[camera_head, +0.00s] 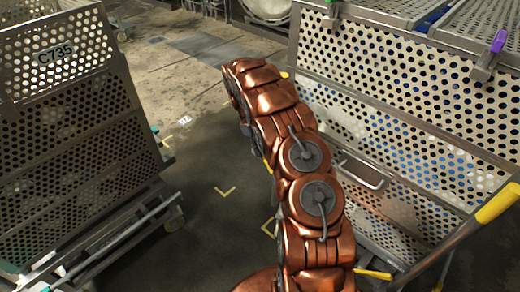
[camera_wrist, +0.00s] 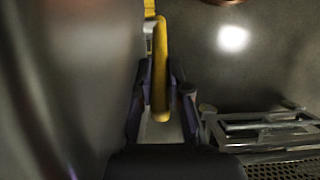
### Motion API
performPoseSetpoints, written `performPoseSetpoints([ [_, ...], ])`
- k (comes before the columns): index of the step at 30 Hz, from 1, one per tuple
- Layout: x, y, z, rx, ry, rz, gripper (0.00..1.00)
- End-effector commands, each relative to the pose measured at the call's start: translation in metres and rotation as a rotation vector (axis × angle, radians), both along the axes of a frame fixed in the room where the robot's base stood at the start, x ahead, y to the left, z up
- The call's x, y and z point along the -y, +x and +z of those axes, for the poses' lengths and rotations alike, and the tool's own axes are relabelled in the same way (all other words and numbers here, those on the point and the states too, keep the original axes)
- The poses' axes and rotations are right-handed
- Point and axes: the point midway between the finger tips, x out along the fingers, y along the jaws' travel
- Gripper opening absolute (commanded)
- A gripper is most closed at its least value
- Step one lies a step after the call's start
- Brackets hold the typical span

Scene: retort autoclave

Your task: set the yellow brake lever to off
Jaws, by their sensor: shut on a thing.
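In the wrist view, the yellow brake lever (camera_wrist: 160,65) stands as a long upright bar, with another yellow part behind its top. My gripper (camera_wrist: 160,90) has its dark purple fingers on either side of the lever and is shut on it. The lever's lower end lies between the fingers. In the head view, my copper-coloured arm reaches away toward the upper middle, and it hides the gripper. I cannot tell from these views which setting the lever is at.
A perforated metal cart (camera_head: 400,120) stands close on the right of my arm, with a yellow-gripped handle (camera_head: 498,203). Another perforated cart (camera_head: 70,130), marked C735, stands on the left. Open concrete floor (camera_head: 200,170) with yellow corner marks lies between them.

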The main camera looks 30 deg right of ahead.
Motion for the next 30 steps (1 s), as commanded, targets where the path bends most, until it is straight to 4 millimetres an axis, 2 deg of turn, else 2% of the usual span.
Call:
performPoseSetpoints([
  [17,0.001,0.000,0.001,0.006,0.000,-0.001,0.00],
  [30,0.005,-0.011,0.007,0.129,0.025,-0.003,0.00],
])
